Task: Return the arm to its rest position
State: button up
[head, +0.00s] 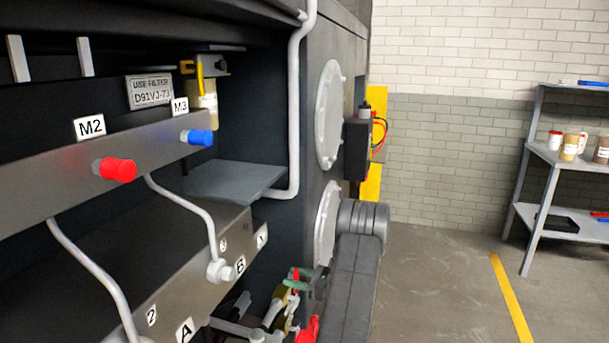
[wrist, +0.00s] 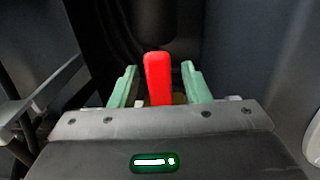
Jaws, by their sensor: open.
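My gripper (wrist: 160,80) is open in the wrist view, with one green finger on each side of a red handle (wrist: 158,78). Gaps show between the handle and both fingers, so it stands between them without being gripped. In the head view my gripper (head: 301,283) is low beside the chassis, its green fingers near the red handle (head: 296,276). My dark arm reaches down at the right of the chassis in that view. The lower part of the handle is hidden by the gripper body in the wrist view.
The chassis has a rail with a red cap (head: 117,170) and a blue cap (head: 200,137), pipes and a grey shelf (head: 232,180). Another red part (head: 308,329) sits below my gripper. A shelf rack (head: 540,165) stands far right. Floor between is clear.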

jog(key=shift+d, duration=0.1)
dwell(0.3)
jog(key=shift+d, duration=0.25)
jog(key=v, duration=1.3)
jog(key=x, duration=1.3)
jog(key=shift+a, duration=0.35)
jog(key=shift+s+f, duration=0.1)
jog(key=shift+s+a+n+b, duration=0.1)
jog(key=shift+s+n+b, duration=0.25)
jog(key=shift+n, duration=0.25)
